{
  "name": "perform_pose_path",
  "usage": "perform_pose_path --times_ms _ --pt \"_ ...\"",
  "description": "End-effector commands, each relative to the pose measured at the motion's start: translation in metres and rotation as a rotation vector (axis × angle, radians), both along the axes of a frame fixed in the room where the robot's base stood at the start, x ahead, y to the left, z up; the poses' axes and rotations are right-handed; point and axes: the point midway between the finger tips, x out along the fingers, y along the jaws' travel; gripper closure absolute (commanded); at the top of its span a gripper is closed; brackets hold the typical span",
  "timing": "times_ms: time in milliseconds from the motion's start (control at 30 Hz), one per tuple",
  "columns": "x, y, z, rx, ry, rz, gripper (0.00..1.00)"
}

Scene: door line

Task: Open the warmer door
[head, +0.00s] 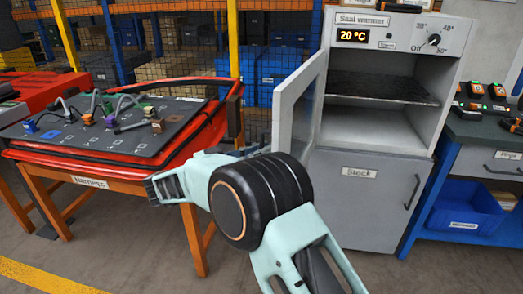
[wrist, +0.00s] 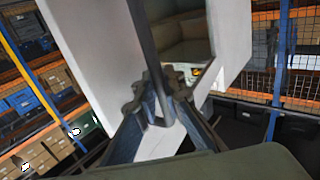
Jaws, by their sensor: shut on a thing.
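The warmer (head: 392,60) is a light grey cabinet labelled "Seal warmer", with a 20 °C display. Its door (head: 298,110) stands wide open, swung out to the left, and the inside with a dark shelf (head: 382,88) shows. In the wrist view the door (wrist: 90,45) fills the middle, with its window to the right. My gripper (wrist: 157,90) is shut on the door's dark upright handle (wrist: 145,40), low on the bar. In the head view my arm hides most of the gripper and the handle.
A "Harness" table (head: 95,183) with a dark board and cables stands to the left. A closed "Stock" cupboard (head: 362,195) is below the warmer. A bench with a blue bin (head: 465,210) is at the right. Racks with a mesh stand behind. Floor shows at front left.

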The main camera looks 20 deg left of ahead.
Motion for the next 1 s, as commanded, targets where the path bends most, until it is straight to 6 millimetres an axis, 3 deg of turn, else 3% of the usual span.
perform_pose_path --times_ms 33,67,200,567,667,1000 --pt "0.003 -0.002 0.004 0.002 -0.009 -0.003 1.00" --pt "0.003 -0.002 0.004 0.002 -0.009 -0.003 0.89" --pt "0.002 -0.001 0.003 0.001 -0.005 -0.002 0.74" --pt "-0.003 0.002 0.001 0.001 -0.002 0.001 0.73" --pt "-0.014 0.009 0.001 0.001 -0.002 0.002 0.73" --pt "-0.075 0.044 0.001 0.002 -0.003 0.002 0.73"
